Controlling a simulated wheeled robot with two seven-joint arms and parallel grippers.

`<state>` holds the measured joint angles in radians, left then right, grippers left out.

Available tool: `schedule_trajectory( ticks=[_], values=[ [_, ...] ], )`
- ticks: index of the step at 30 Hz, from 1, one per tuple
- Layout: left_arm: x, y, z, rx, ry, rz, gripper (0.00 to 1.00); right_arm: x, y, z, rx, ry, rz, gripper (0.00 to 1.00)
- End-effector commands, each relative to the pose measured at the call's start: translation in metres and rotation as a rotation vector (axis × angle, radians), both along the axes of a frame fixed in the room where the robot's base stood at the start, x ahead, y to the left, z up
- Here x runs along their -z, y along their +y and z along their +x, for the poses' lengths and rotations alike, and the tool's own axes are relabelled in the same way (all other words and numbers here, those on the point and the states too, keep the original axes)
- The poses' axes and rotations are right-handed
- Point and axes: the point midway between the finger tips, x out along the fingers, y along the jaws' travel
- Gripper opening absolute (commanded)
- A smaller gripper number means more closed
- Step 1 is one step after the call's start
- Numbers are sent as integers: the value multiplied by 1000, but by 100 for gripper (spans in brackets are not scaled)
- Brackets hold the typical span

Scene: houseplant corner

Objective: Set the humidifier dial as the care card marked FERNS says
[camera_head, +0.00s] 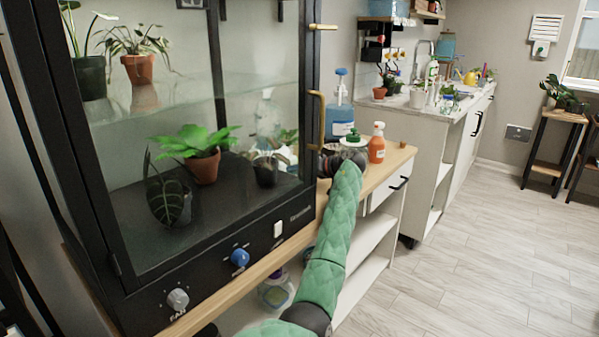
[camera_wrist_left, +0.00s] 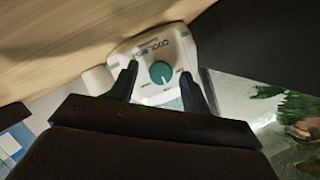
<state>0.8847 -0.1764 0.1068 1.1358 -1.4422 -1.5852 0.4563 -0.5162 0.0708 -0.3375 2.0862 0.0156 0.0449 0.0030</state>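The white humidifier (camera_wrist_left: 150,50), lettered COOL MIST, shows in the left wrist view with a round teal dial (camera_wrist_left: 161,72) on its face. A small white mark shows on the dial; the scale around it is too small to read. The two dark fingers of my left gripper (camera_wrist_left: 160,80) are apart, one on each side of the dial; I cannot tell whether they touch it. In the head view my left gripper (camera_head: 328,162) is at the counter beside a white item with a green top (camera_head: 353,137), apparently the humidifier, partly hidden by my arm. No card marked FERNS is readable.
A glass plant cabinet (camera_head: 150,240) with a FAN knob (camera_head: 178,299), a blue knob (camera_head: 240,257) and a switch (camera_head: 278,229) stands left of my arm. An orange spray bottle (camera_head: 377,145) and a blue bottle (camera_head: 340,115) stand close by.

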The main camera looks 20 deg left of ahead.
Motion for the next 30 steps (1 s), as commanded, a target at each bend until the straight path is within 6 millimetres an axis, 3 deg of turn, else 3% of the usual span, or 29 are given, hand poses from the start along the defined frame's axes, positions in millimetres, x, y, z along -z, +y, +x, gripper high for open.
schedule_trajectory(
  ticks=[8,22,30],
  values=[
    [-3,-8,-1,-1,0,-1,48,0,0,1,0,4,-1,36],
    [-22,-69,-7,1,1,-1,48,27,0,-4,-5,87,-22,36],
    [-24,-75,-8,0,1,0,48,32,0,-5,-7,97,-24,36]
  ],
)
